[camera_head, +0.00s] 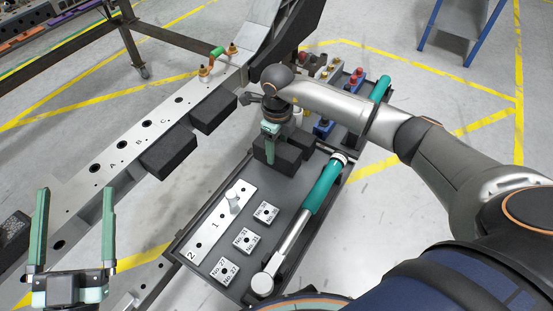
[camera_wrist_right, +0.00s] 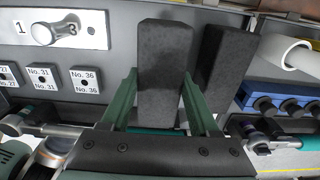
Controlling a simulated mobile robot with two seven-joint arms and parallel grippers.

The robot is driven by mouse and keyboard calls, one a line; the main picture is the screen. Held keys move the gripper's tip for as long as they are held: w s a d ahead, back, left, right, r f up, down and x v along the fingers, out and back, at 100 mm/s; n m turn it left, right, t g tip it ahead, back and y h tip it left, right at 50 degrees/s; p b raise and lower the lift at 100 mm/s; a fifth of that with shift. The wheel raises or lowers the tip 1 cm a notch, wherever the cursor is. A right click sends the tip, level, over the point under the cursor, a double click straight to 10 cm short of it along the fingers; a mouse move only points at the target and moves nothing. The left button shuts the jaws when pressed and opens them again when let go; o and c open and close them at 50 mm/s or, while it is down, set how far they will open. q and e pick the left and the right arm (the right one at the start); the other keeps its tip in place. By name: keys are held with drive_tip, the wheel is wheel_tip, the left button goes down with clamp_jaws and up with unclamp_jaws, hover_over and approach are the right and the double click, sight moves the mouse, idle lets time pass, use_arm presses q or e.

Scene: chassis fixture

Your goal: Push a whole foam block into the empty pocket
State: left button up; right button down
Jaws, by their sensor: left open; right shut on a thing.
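My right gripper (camera_head: 270,130) is at the tray's far part, shut on a dark foam block (camera_wrist_right: 165,75). In the right wrist view its green fingers (camera_wrist_right: 158,100) are on either side of this block. A second dark foam block (camera_wrist_right: 226,70) stands close beside it. In the head view the tray blocks (camera_head: 287,157) are partly hidden by the gripper. The chassis rail (camera_head: 135,140) holds dark blocks along its side (camera_head: 213,110), (camera_head: 168,152), and another at the far left (camera_head: 12,238). A gap without a block (camera_head: 95,200) lies between the latter two. My left gripper (camera_head: 75,192) is open and empty at lower left.
Blue and red fittings (camera_head: 354,78) stand behind. An orange-green fitting (camera_head: 217,53) sits on the rail.

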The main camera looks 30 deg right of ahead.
sight(277, 146)
drive_tip(key=shift+r+p, duration=1.15)
drive_tip(key=shift+r, duration=0.45)
